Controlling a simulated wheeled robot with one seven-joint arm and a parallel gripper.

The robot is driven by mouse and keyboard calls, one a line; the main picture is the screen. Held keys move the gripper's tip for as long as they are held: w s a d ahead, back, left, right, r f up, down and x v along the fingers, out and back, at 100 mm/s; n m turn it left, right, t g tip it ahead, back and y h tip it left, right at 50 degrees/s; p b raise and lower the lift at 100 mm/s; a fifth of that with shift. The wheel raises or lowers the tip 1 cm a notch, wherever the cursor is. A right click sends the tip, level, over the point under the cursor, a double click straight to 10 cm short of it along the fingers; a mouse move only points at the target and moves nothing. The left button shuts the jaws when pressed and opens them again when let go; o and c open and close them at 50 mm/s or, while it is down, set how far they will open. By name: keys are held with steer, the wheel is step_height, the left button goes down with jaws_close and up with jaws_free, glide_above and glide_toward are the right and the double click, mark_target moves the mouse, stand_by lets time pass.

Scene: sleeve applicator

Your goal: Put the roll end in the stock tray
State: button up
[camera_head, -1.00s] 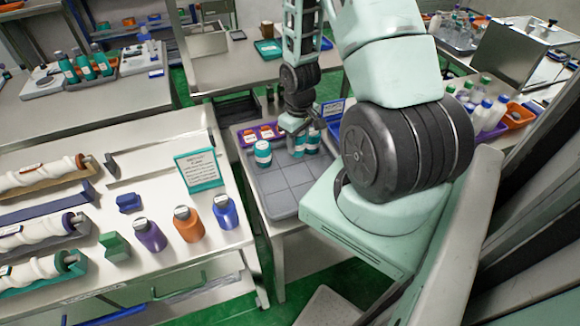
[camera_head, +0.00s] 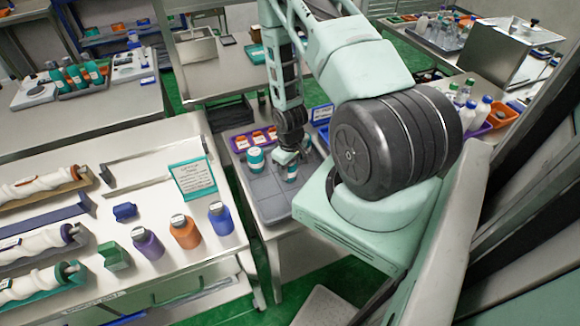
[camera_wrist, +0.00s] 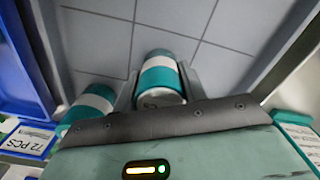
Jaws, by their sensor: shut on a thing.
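My gripper (camera_head: 287,156) points down over the grey tray (camera_head: 265,208) and is shut on a teal container with a white band (camera_head: 291,174). In the wrist view that teal container (camera_wrist: 160,80) sits between the two grey fingers. I cannot tell whether its base touches the tray. A second teal-and-white container (camera_head: 256,160) stands in the tray to the left of my gripper; one also shows left of the fingers in the wrist view (camera_wrist: 92,103). Part of another shows behind my gripper. I cannot make out which thing is the roll end or which tray is named stock tray.
A purple bin (camera_head: 241,145) with orange-labelled things borders the tray's far side; a blue bin (camera_head: 322,114) stands beside it. The left bench holds purple (camera_head: 147,245), orange (camera_head: 185,233) and blue (camera_head: 220,219) bottles and a teal-framed sign (camera_head: 195,179). The near part of the tray is clear.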

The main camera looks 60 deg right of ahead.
steer(key=shift+f, duration=0.2)
steer(key=o, duration=1)
steer(key=shift+r, duration=0.1)
